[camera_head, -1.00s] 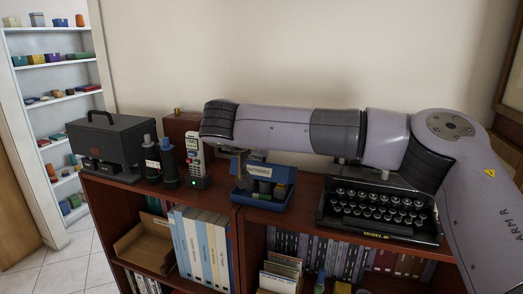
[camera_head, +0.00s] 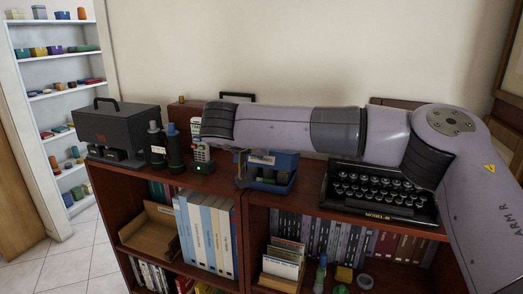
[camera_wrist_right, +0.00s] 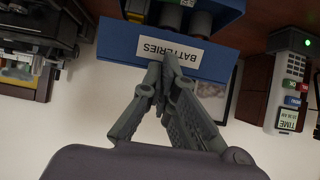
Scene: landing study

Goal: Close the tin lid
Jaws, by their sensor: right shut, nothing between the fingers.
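The tin (camera_head: 268,186) is a blue box on top of the brown bookcase, with its lid open. Its lid (camera_wrist_right: 215,62) is a blue panel with a white BATTERIES label; in the head view the lid (camera_head: 289,160) leans up at the tin's back. In the right wrist view, dark cylinders show inside the tin beyond the lid. My right gripper (camera_wrist_right: 155,75) is shut and empty, its fingertips overlapping the label's lower edge in that view; I cannot tell whether they touch the lid. In the head view my right gripper (camera_head: 241,181) is small and partly hidden by my arm. My left gripper is not in view.
A black typewriter (camera_head: 380,192) stands to the right. The wall is close behind.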

